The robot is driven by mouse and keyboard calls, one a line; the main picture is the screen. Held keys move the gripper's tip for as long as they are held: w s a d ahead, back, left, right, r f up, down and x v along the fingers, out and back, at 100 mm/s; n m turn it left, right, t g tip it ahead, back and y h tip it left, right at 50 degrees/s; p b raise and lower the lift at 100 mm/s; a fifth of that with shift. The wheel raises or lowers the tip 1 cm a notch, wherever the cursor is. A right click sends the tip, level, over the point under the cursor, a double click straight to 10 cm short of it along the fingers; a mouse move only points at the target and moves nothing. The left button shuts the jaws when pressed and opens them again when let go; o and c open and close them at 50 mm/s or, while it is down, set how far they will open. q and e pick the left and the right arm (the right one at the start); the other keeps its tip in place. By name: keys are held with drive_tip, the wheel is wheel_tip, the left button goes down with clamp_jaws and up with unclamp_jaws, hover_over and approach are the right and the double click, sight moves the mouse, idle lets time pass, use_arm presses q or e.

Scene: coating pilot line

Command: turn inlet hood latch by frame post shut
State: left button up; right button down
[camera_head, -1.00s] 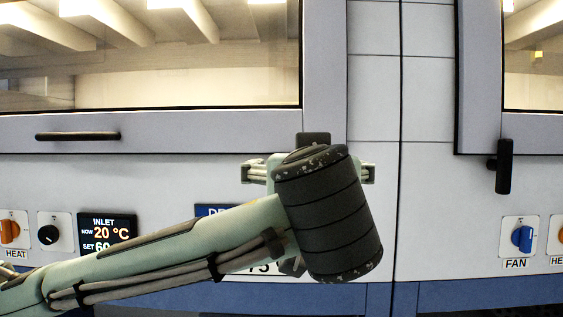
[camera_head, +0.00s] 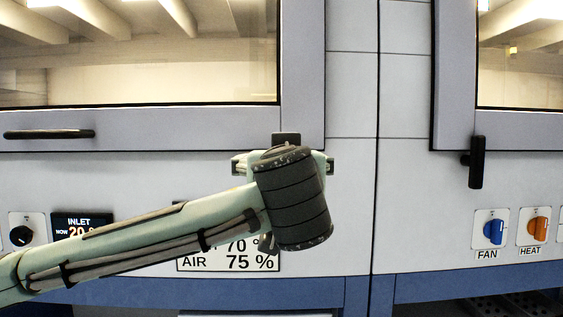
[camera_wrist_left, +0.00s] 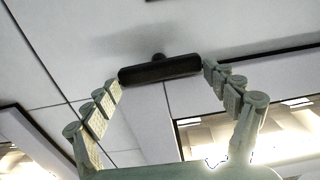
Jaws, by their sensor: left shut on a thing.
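The inlet hood latch (camera_wrist_left: 160,69) is a black bar on a short stem in the left wrist view. It lies across the gap between my left gripper's (camera_wrist_left: 161,80) fingertips, which close on its two ends. In the head view my left gripper (camera_head: 283,165) is at the lower right corner of the left hood, its fingers to either side of a black part of the latch (camera_head: 286,138). My wrist hides most of the latch there, so its exact angle is unclear. My right gripper is in neither view.
The left hood (camera_head: 150,127) has a window and a dark handle (camera_head: 48,134). Another hood at right has a similar upright black latch (camera_head: 477,162). Below it are a blue FAN knob (camera_head: 493,231) and an orange HEAT knob (camera_head: 537,230). My forearm partly covers the INLET display (camera_head: 82,224).

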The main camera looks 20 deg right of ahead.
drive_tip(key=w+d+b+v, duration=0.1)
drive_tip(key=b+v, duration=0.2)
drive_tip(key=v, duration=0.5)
use_arm(q)
drive_tip(key=shift+s+d+f+m+p, duration=0.15)
drive_tip(key=shift+m+p, duration=0.6)
drive_tip(key=shift+m, duration=3.8)
drive_tip(key=shift+w+d+f+m+p, duration=0.1)
drive_tip(key=shift+m+p, duration=0.6)
drive_tip(key=shift+m, duration=3.85)
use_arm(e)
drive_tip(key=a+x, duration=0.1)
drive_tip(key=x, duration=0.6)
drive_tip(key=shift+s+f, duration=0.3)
use_arm(q)
drive_tip(key=o, duration=1)
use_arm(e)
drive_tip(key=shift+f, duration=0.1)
